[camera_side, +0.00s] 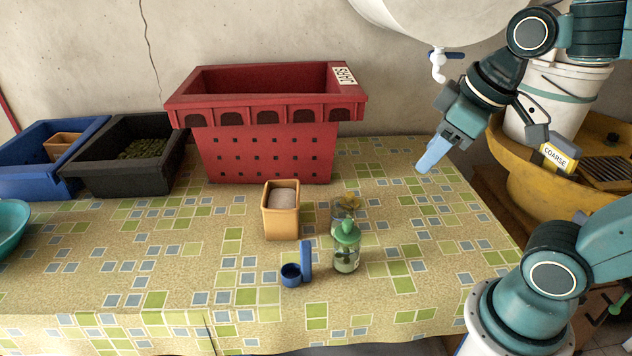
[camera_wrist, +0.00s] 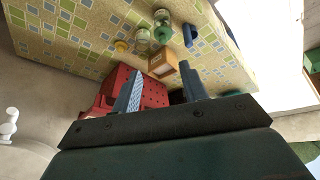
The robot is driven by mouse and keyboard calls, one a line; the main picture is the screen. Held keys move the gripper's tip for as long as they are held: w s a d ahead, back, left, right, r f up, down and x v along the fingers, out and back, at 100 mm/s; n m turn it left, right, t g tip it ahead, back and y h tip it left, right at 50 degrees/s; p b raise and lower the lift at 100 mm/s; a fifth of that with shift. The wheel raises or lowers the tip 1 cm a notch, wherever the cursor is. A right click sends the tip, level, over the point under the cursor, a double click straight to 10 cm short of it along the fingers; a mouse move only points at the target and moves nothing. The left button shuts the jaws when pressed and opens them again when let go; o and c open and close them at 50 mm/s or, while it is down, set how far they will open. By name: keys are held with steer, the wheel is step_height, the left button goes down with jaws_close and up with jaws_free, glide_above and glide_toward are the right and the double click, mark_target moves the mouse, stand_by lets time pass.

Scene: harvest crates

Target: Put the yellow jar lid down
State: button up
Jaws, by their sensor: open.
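The yellow jar lid (camera_side: 351,201) shows in the side view behind the green-lidded jar (camera_side: 346,248), partly hidden by or seen through glass. In the wrist view the yellow lid (camera_wrist: 121,46) appears low on the tablecloth, beside a clear glass jar (camera_wrist: 141,40). Whether it touches that jar I cannot tell. My gripper (camera_side: 431,157) is open and empty, well above the table to the right of the jars. Its two fingers (camera_wrist: 160,78) show spread apart in the wrist view, with nothing between them.
A red crate (camera_side: 265,150) marked JARS stands at the back. A tan box (camera_side: 281,222) and a blue piece (camera_side: 304,262) stand left of the jars. Black (camera_side: 100,178) and blue (camera_side: 30,178) crates are at left. The right tabletop is clear.

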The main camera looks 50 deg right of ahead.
steer(key=s, duration=0.1)
steer(key=s+m, duration=0.1)
steer(key=s+f+m, duration=0.1)
steer(key=shift+s+a+t, duration=0.15)
steer(key=shift+a+t, duration=0.15)
steer(key=shift+a, duration=0.1)
